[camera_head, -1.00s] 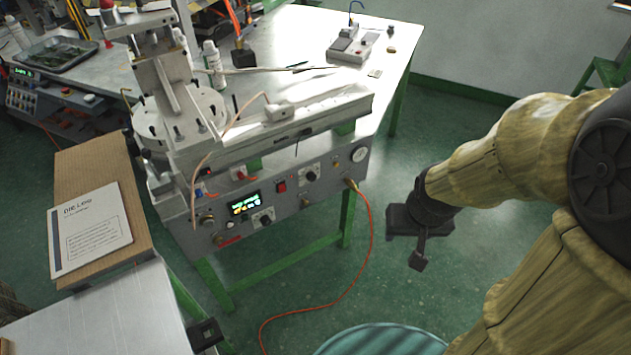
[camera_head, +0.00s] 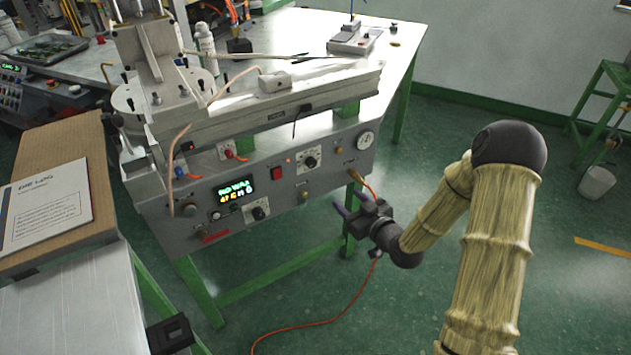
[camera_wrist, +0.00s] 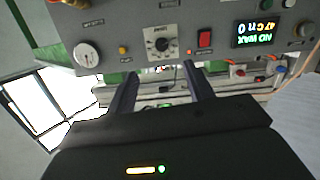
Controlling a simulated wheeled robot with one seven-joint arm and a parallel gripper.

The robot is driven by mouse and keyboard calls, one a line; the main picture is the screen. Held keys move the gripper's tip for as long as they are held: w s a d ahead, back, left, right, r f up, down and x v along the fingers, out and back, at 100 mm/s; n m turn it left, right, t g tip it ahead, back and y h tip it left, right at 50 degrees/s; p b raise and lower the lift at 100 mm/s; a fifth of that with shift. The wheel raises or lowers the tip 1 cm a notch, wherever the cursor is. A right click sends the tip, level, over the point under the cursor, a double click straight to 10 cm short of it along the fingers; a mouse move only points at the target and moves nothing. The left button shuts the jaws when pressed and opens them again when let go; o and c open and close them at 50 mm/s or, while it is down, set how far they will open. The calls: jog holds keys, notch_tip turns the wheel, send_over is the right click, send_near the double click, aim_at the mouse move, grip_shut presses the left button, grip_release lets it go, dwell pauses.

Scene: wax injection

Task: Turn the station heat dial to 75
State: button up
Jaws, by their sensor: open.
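The wax station's front panel (camera_head: 235,200) carries two black knobs on pale scale plates. The upper dial (camera_head: 309,161) is right of the red switch; the lower dial (camera_head: 258,210) is beside the lit display. Their labels and settings are too small to read, so I cannot tell which is the heat dial. My gripper (camera_head: 345,202) is open and empty, in front of and below the panel's right part. In the wrist view, where the panel appears upside down, the upper dial (camera_wrist: 162,41) sits just beyond and between the open fingers (camera_wrist: 160,76), apart from them.
A round gauge (camera_head: 366,140) is at the panel's right end. The red switch (camera_head: 277,174) and display (camera_head: 236,190) are left of the upper dial. An orange cable (camera_head: 330,318) hangs to the floor near my gripper.

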aim_at(313, 164)
jog(key=shift+w+a+f+t+y, duration=0.1)
jog(key=shift+f+t+y, duration=0.3)
jog(key=shift+t+y, duration=0.3)
jog(key=shift+w, duration=0.1)
jog(key=x, duration=1.7)
jog(key=shift+w+f+b, duration=0.1)
jog(key=shift+w+b, duration=0.05)
jog(key=shift+b, duration=0.15)
jog(key=c, duration=1)
